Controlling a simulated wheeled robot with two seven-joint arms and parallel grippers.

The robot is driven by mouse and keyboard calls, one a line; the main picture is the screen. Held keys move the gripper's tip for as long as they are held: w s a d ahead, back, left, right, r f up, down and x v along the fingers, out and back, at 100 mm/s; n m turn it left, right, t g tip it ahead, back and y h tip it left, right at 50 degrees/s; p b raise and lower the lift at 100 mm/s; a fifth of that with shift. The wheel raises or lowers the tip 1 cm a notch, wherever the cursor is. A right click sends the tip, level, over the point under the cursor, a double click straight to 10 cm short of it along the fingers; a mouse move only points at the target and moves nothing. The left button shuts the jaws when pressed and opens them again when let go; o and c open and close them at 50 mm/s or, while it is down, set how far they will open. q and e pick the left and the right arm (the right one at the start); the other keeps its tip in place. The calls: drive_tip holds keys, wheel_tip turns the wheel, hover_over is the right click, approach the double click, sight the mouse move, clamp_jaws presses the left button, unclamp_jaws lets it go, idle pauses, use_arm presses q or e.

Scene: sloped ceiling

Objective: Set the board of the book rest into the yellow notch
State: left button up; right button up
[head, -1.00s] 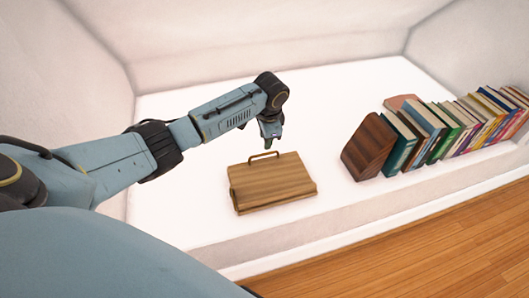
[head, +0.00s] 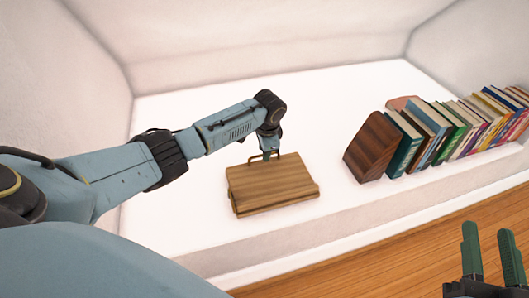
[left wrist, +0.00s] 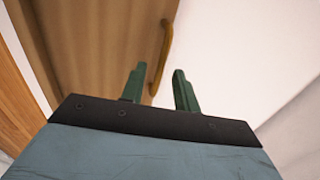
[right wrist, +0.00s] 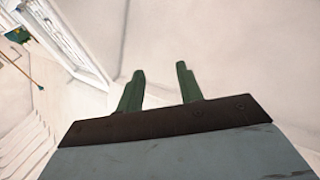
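The book rest (head: 270,187) is a brown wooden board lying on the white ledge, with a thin bail-like handle at its far edge. My left gripper (head: 272,155) is down at that handle. In the left wrist view, the brass-coloured handle (left wrist: 163,55) shows between the two green fingers of my left gripper (left wrist: 160,85), which stand apart. I cannot tell whether they touch it. My right gripper (head: 490,250) is open and empty at the bottom right, over the wooden floor. Its parted fingers also show in the right wrist view (right wrist: 158,88). I cannot make out a yellow notch.
A dark wooden bookend (head: 371,147) and a leaning row of books (head: 450,128) stand on the ledge at right. The white ledge (head: 190,215) is clear around the board. The wooden floor (head: 400,255) lies in front, below the ledge.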

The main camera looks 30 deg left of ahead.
use_arm(q)
drive_tip(key=shift+f, duration=0.25)
drive_tip(key=shift+c, duration=0.3)
clamp_jaws()
